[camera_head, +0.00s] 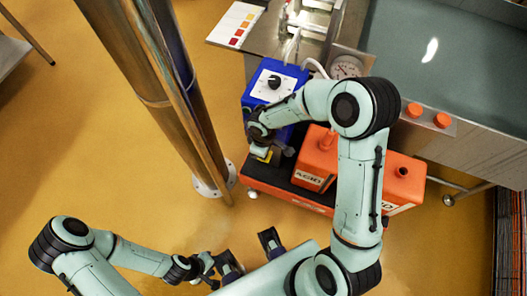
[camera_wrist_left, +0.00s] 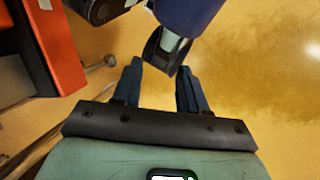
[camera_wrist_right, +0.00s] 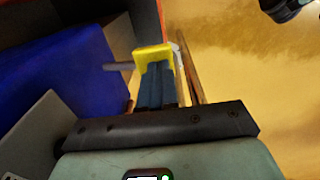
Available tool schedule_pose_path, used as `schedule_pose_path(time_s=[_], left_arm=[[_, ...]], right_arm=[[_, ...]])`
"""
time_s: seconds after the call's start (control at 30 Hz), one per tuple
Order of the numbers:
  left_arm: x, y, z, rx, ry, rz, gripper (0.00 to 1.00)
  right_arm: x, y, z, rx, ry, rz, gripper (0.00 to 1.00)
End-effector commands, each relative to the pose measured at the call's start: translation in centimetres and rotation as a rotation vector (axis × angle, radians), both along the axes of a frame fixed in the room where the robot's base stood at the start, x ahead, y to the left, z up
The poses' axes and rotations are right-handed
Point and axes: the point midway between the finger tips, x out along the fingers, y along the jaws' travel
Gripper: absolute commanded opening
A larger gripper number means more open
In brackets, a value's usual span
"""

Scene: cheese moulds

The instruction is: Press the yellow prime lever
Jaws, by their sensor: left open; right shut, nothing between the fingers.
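Orange acid canisters (camera_head: 312,172) stand on the low orange cart beside the blue box. A metal column (camera_head: 178,90) rises just left of the cart. A steel vat (camera_head: 430,60) with orange knobs and a round gauge (camera_head: 346,67) are behind.

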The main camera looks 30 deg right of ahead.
Motion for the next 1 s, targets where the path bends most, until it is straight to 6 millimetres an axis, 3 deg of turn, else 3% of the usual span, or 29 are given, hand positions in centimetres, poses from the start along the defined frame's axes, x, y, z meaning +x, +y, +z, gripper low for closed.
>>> schedule_pose_path(time_s=[0.23,0.5,1.0], left_arm=[[-0.8,0.0,-3.7,0.001,0.005,0.001,0.43],[1.2,0.1,-7.7,0.012,-0.063,0.017,0.43],[5.8,2.0,-11.6,0.067,-0.194,0.066,0.43]], right_arm=[[-0.3,0.4,-1.2,-0.051,-0.043,0.004,0.00],[-0.7,0.8,-2.6,-0.154,-0.130,0.007,0.00],[-1.1,1.2,-4.6,-0.157,-0.130,0.001,0.00]])
